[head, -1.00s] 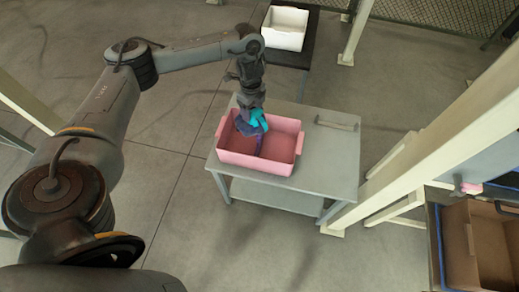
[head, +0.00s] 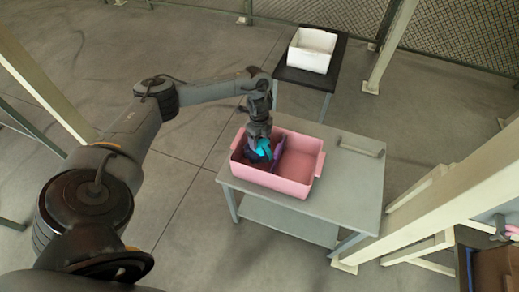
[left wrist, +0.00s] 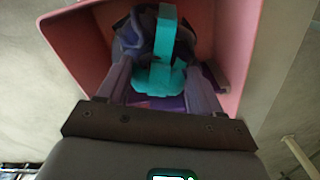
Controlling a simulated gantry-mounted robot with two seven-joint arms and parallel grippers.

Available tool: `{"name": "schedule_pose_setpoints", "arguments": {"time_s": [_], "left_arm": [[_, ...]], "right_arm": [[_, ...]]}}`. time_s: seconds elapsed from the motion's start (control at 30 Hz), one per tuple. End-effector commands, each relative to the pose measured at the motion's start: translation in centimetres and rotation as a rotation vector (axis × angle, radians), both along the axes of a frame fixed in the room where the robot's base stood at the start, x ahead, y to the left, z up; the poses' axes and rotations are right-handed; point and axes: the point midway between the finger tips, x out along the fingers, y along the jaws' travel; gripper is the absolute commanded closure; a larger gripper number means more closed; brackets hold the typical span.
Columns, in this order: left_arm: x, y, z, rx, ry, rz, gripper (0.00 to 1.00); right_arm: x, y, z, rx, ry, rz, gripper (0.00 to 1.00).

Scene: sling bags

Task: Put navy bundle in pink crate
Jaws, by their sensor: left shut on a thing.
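The pink crate (head: 293,187) stands on the grey table, its top open. My left gripper (head: 262,147) points down into the crate's left half. In the left wrist view my left gripper (left wrist: 158,82) is shut on the navy bundle (left wrist: 132,40), at its teal part (left wrist: 164,45). The bundle is inside the crate's walls; I cannot tell whether it touches the floor. In the head view the arm mostly hides it, and only teal and some dark cloth show. A purple strip (head: 281,152) shows beside it in the crate. My right gripper is not in view.
The grey table (head: 350,185) has free room right of the crate and a small bar-like handle (head: 358,146). A white bin (head: 311,50) stands on a dark table behind. A brown box (head: 495,268) is at the lower right, near a pale post (head: 450,190).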

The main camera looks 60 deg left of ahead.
Motion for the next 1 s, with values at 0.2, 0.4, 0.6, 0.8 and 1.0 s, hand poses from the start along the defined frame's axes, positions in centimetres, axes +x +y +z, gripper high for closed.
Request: {"name": "schedule_pose_setpoints", "arguments": {"time_s": [0.2,0.4,0.6,0.8,1.0], "left_arm": [[0.0,0.0,-1.0,0.001,0.001,0.000,0.94],[0.0,0.0,-3.9,-0.001,0.002,0.001,0.94],[0.0,0.0,-5.5,0.000,0.000,0.001,0.94],[0.0,0.0,-5.4,0.000,0.000,0.000,0.94],[0.0,0.0,-5.7,0.000,0.001,0.000,0.30]], "right_arm": [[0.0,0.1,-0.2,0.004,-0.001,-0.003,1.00],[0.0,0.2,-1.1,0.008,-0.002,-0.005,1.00],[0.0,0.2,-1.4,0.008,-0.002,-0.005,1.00],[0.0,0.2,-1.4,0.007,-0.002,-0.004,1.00],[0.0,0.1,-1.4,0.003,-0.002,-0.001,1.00]]}}
